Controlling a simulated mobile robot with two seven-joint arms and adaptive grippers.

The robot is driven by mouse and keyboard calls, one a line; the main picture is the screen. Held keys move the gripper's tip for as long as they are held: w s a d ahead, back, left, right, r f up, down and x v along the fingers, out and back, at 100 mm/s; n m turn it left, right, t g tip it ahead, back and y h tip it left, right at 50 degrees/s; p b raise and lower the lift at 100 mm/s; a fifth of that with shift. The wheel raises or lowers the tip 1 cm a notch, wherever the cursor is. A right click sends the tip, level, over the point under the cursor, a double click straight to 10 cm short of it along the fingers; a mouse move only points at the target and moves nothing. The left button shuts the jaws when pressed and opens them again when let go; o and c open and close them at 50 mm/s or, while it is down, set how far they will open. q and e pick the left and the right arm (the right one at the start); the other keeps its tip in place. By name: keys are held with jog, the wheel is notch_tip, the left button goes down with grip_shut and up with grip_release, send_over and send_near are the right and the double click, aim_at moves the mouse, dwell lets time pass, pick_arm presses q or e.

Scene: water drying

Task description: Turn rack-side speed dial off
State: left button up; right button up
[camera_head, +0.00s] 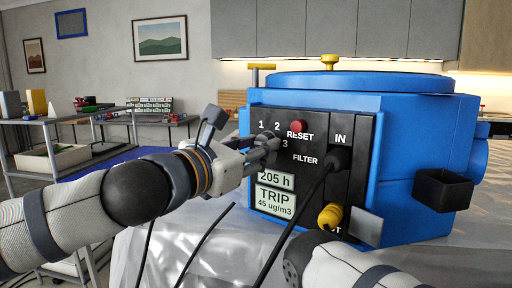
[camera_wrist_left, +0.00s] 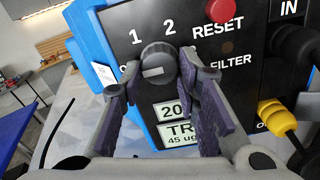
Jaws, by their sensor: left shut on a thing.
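The speed dial (camera_wrist_left: 158,60) is a dark round knob on the black front panel (camera_wrist_left: 245,70) of a blue machine (camera_head: 420,130). The numbers 1 and 2 are printed above it, and a pale mark shows on its face. My left gripper (camera_wrist_left: 152,78) is shut on the dial, one finger on each side. In the head view my left gripper (camera_head: 266,150) reaches the panel from the left and hides most of the dial. My right arm shows at the bottom right of the head view, but its gripper is not in view.
A red RESET button (camera_head: 299,127) sits right of the dial. A black plug (camera_head: 338,160) with a cable is at IN, with a yellow connector (camera_head: 330,216) below. A black box (camera_head: 443,190) juts from the machine's right side. Shelves (camera_head: 50,120) stand at the left.

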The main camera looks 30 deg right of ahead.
dwell(0.4)
pick_arm(q)
jog(key=o, duration=1.2)
jog(key=shift+c, duration=0.2)
